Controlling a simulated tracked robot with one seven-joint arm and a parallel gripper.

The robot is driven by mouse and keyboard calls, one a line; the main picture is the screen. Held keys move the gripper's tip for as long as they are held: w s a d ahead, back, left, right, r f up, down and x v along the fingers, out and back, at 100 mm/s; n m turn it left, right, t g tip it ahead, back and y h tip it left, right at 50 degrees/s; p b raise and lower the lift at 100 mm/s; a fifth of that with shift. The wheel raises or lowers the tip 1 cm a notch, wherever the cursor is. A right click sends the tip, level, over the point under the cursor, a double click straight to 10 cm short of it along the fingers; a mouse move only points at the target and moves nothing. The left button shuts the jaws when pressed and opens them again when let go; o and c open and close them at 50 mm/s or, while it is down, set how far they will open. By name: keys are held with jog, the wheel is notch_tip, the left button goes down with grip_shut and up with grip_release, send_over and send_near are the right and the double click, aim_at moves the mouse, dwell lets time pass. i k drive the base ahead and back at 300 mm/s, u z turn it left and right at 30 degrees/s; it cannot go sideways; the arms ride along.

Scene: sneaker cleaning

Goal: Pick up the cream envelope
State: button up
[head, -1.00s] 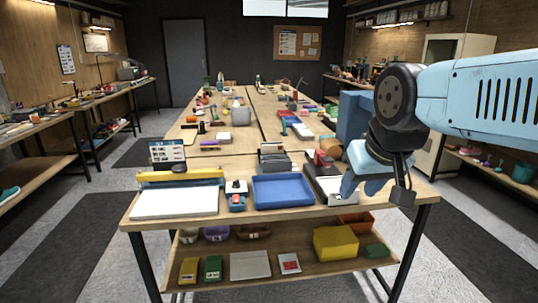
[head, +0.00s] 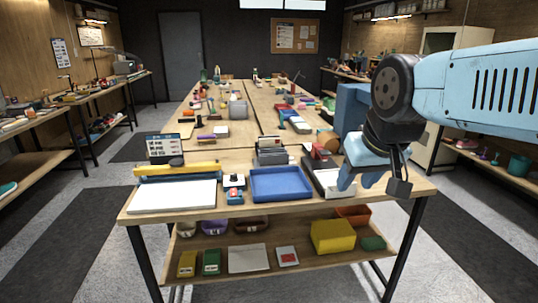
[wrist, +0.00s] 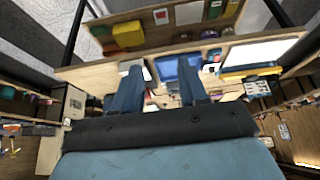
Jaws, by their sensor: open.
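I cannot make out a cream envelope for certain. A flat pale sheet-like item (head: 249,258) lies on the lower shelf of the near bench, but I cannot tell if it is an envelope. A row of upright grey and pale items (head: 271,152) stands behind the blue tray; they are too small to identify. My gripper (head: 358,184) hangs over the right part of the bench top, apart from the pale item. In the wrist view my gripper (wrist: 156,72) has its two blue fingers spread, with nothing visibly held between them.
The blue tray (head: 281,184) and a white board (head: 172,196) lie on the near bench top (head: 240,207). A yellow block (head: 333,237) and small boxes sit on the lower shelf. A blue box (head: 353,112) stands behind my gripper. Grey floor is open on both sides.

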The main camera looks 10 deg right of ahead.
aim_at(272, 142)
jog(key=k, duration=0.65)
jog(key=u, duration=0.3)
jog(key=i, duration=0.8)
jog(key=u, duration=0.55)
jog(key=i, duration=1.2)
jog(key=z, duration=0.6)
jog(key=i, duration=0.45)
jog(key=z, duration=0.25)
